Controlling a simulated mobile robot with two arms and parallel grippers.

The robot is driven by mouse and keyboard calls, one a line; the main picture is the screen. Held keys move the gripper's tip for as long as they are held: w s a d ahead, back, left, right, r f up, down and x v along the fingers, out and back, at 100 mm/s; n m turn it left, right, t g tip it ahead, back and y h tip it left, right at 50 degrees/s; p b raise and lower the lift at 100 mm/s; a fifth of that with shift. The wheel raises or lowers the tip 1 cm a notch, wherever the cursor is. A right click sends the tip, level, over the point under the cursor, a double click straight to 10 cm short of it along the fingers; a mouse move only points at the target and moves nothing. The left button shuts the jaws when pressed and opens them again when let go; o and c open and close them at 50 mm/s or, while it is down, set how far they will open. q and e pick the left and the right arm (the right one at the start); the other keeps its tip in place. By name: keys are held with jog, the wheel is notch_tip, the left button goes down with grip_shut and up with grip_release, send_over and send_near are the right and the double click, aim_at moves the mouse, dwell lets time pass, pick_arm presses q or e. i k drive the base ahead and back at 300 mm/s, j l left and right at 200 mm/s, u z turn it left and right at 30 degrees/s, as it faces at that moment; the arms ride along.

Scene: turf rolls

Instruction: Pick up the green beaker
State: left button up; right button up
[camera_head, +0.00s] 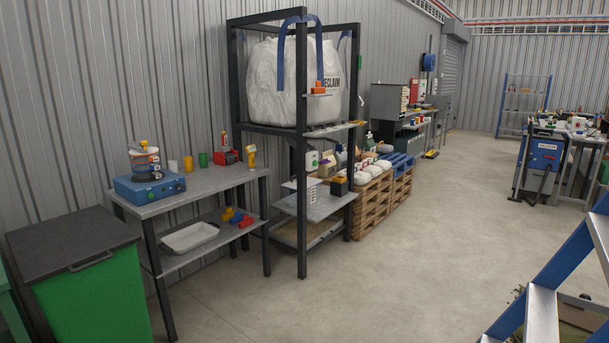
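A small green beaker (203,160) stands upright on the grey workbench (215,181), towards its back edge near the wall. Neither of my grippers is in view.
A blue device (150,188) with stacked rings fills the bench's left end. A yellow tool (251,157) stands at its right end. A green bin (92,295) is left of the bench, a dark rack (302,200) right. A blue ladder (565,258) is at lower right. Floor between is clear.

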aim_at(203, 157)
jog(key=i+j+u, duration=0.5)
jog(key=i+u, duration=0.2)
jog(key=i, duration=0.2)
jog(key=i+j+u, duration=0.1)
jog(key=i+u, duration=0.2)
jog(key=i, duration=0.15)
jog(key=i+z, duration=0.45)
jog(key=i+j+z, duration=0.1)
jog(key=i+z, duration=0.35)
jog(key=i+l+z, duration=0.1)
jog(key=i+z, duration=0.3)
jog(key=i, duration=0.15)
jog(key=i+z, duration=0.45)
jog(key=i+l+u, duration=0.1)
jog(key=i+u, duration=0.2)
jog(key=i+l+u, duration=0.3)
jog(key=i, duration=0.2)
jog(key=i+l+u, duration=0.25)
jog(key=i+j, duration=0.1)
